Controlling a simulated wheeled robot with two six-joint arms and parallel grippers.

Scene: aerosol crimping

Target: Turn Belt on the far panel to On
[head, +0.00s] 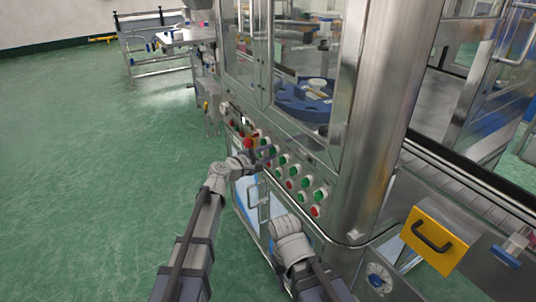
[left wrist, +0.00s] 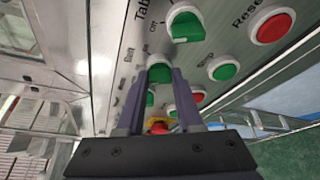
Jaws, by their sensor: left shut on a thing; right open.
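The far panel (head: 276,158) is a sloped metal face with rows of green and red controls. In the left wrist view, the Belt knob (left wrist: 160,73) is green, beside the "Belt" lettering, and sits between the fingers of my left gripper (left wrist: 164,84). The gripper is shut on it. The fingers partly hide the knob, so I cannot tell which position it points to. In the head view my left gripper (head: 257,160) is at the panel's face. My right gripper (head: 288,232) is lower, apart from the panel; its fingers are hard to make out.
A green Table knob (left wrist: 187,24) with an "Off" mark is beside the Belt knob. Green buttons (left wrist: 223,69) and red buttons (left wrist: 272,25) are close by. A red button with yellow (left wrist: 158,127) is below. A yellow drawer front (head: 433,241) is at right. The green floor at left is clear.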

